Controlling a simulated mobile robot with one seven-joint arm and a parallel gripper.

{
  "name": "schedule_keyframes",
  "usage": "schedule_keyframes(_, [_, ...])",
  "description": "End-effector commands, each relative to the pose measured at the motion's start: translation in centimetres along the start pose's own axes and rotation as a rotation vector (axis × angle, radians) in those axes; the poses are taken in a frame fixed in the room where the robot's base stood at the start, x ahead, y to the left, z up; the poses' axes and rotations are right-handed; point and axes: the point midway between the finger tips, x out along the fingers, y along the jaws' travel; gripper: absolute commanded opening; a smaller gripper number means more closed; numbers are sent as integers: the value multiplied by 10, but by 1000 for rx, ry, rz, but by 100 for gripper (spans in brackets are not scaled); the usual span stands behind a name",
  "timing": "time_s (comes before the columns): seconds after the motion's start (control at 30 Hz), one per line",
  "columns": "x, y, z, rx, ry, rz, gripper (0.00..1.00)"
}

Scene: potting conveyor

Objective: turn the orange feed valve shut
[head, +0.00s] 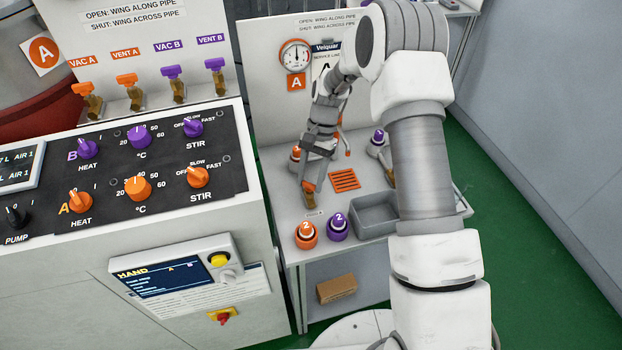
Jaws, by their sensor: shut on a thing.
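The orange feed valve (308,187) stands on the front left part of the white bench in the head view, with a brass body below its orange wing. A small label lies in front of it, too small to read. My gripper (309,182) points down from above and is shut on the orange wing. The fingers hide much of the wing, so I cannot tell whether it lies along or across the pipe. A sign (325,24) on the back panel reads open: wing along pipe, shut: wing across pipe.
An orange grate (345,180) lies right of the valve. A control console (120,160) stands close on the left. My arm hides the bench's right side.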

Motion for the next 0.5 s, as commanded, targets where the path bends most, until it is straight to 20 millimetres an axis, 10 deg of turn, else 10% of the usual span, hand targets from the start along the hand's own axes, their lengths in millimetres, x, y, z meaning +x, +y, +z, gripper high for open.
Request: schedule_keyframes(0.5, [0,-4,0,-439,4,181,0])
